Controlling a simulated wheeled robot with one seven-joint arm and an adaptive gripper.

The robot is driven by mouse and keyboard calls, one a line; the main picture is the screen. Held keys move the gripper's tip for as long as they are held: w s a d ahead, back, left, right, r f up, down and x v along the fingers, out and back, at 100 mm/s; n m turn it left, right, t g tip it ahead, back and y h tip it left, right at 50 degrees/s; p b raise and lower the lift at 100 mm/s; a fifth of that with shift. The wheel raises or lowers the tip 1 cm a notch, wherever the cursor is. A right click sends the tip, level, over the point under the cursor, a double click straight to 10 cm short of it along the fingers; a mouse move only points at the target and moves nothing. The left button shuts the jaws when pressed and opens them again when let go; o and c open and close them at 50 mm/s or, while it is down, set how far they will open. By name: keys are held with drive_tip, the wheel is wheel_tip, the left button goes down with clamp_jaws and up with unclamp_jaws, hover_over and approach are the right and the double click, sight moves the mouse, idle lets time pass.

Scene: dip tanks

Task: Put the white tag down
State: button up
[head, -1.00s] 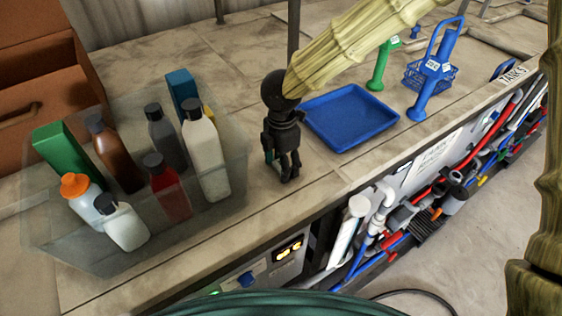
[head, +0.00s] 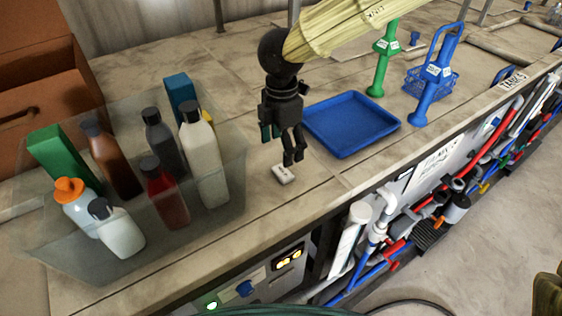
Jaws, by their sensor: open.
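The white tag (head: 284,174) lies flat on the stone-coloured counter, between the clear bin of bottles and the blue tray. It is a small white block with faint dark marks on its top. My gripper (head: 294,161) hangs just above and slightly right of the tag, pointing down. Its black fingers are open and empty, and the tag looks apart from them.
A clear bin (head: 237,150) with several bottles stands to the left. An empty blue tray (head: 345,150) lies to the right. Green (head: 381,65) and blue (head: 434,80) handled tools and a blue basket (head: 412,82) stand further right. The counter's front edge is close.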

drive_tip(key=shift+r+b, duration=0.35)
drive_tip(key=shift+r, duration=1.55)
